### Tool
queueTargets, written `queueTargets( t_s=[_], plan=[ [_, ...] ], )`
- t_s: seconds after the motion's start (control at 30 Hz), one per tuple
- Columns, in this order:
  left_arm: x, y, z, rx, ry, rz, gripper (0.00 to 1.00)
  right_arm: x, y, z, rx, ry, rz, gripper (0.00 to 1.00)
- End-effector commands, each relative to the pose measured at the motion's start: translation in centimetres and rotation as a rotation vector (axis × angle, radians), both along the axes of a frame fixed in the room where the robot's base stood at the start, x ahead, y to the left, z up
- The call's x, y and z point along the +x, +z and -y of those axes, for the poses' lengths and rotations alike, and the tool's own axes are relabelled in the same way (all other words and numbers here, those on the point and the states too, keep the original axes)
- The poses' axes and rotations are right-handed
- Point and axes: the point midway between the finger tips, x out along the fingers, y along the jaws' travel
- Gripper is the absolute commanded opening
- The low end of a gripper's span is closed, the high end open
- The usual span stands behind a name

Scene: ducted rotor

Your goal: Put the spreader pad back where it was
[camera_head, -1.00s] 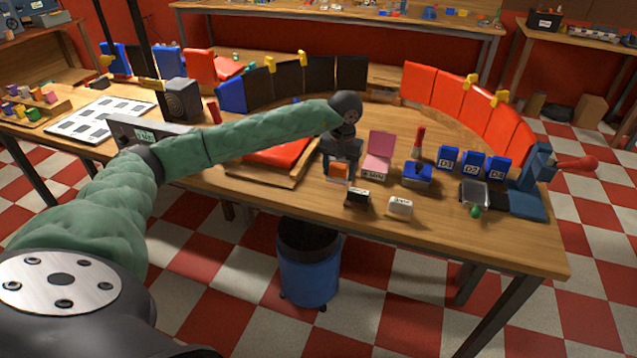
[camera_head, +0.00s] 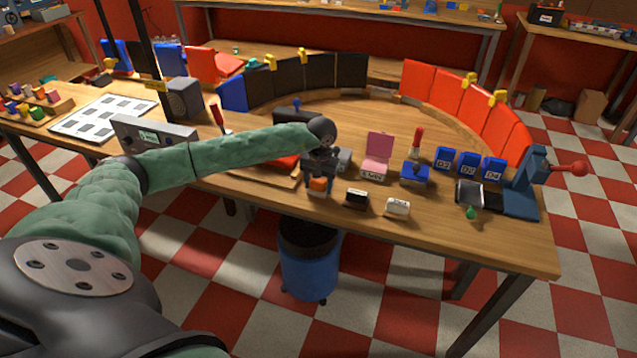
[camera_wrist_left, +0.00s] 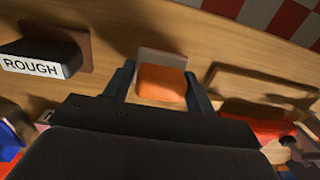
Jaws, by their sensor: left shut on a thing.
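The spreader pad appears to be the small orange block (camera_head: 318,184) near the front edge of the workbench. My left gripper (camera_head: 318,178) is shut on it from above. In the left wrist view the orange pad (camera_wrist_left: 161,83) sits between the two dark fingers (camera_wrist_left: 162,85). A pale flat patch (camera_wrist_left: 162,57) shows just beyond the pad. I cannot tell whether the pad touches the bench. My right gripper is not in view.
A dark block (camera_head: 357,198), labelled ROUGH in the wrist view (camera_wrist_left: 38,60), stands close to the right of the gripper. A white labelled block (camera_head: 397,207) is further right. A red pad in a wooden tray (camera_head: 262,180) lies to the left, partly behind my arm.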

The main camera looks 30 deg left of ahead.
Motion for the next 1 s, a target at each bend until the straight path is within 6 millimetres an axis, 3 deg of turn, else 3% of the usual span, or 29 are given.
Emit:
queueTargets(
  t_s=[0.2,0.67,0.7,0.8,1.0],
  plan=[
    [-0.01,-0.78,0.05,-0.001,0.000,0.000,0.35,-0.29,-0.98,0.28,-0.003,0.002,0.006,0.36],
    [-0.01,-1.02,0.03,-0.001,-0.001,0.000,0.35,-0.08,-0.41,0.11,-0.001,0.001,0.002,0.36],
    [-0.01,-1.02,0.03,-0.001,-0.001,0.000,0.58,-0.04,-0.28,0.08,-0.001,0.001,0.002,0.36],
    [-0.02,-0.98,0.03,0.000,-0.001,0.000,0.77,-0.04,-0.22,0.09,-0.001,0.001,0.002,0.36],
    [-0.02,-0.98,0.03,-0.001,-0.001,0.000,0.78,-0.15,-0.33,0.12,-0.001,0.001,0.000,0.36]
  ],
)
